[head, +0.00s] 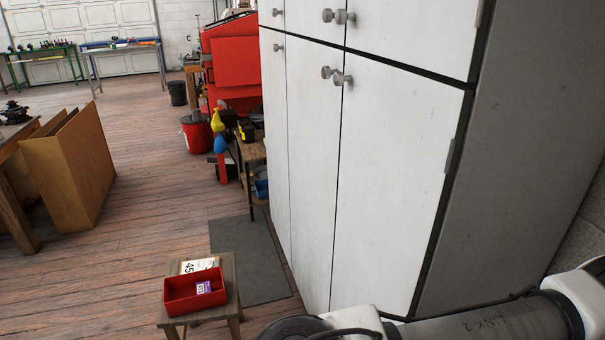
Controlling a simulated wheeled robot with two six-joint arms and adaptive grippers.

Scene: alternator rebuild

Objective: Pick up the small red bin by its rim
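The small red bin (181,305) sits on a small wooden stool (229,272) in the lower left part of the head view. It is upright, with its open top facing up. A purple and white label or packet (204,287) shows inside it. A white card with dark print (199,265) lies on the stool behind the bin. Links of my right arm show at the lower right, but its gripper is out of frame. My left gripper is not in view either. Nothing touches the bin's rim except what may be hidden.
A tall white cabinet (385,180) stands close on the right, beside a grey floor mat (247,262). A wooden side table (251,152) with clutter and a red bucket (197,135) are farther back. The wooden floor between is clear.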

